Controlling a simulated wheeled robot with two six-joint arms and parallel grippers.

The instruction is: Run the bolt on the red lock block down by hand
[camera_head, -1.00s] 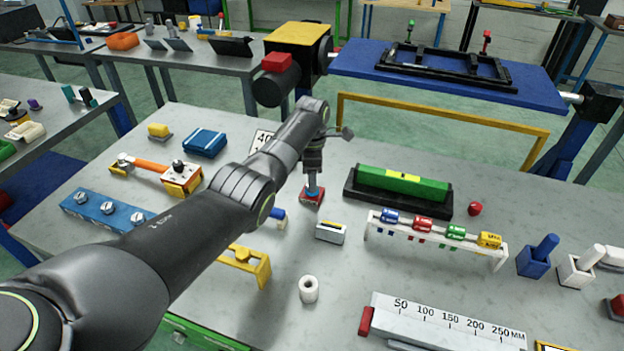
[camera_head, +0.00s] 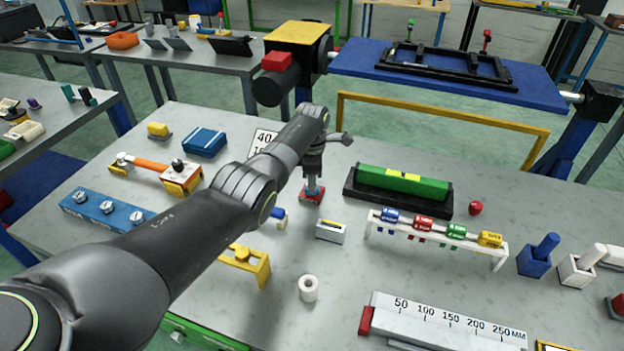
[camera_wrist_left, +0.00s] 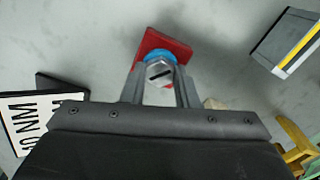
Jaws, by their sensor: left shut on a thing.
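The red lock block (camera_head: 312,197) sits on the grey table, in the middle of the head view. It also shows in the left wrist view (camera_wrist_left: 166,42). Its bolt (camera_wrist_left: 159,72) has a slotted silver head, with a blue ring (camera_wrist_left: 157,57) beside it. My left gripper (camera_head: 312,186) points straight down over the block, its fingers on either side of the bolt head and shut on it. The fingers hide part of the block and the bolt's lower part. My right gripper is in neither view.
A small grey block with a yellow stripe (camera_head: 330,231) stands right of the lock block. A yellow bracket (camera_head: 247,262) and a white ring (camera_head: 308,288) are nearer. A green bar in a black tray (camera_head: 402,185) lies to the right. A number plate (camera_wrist_left: 42,122) lies close by.

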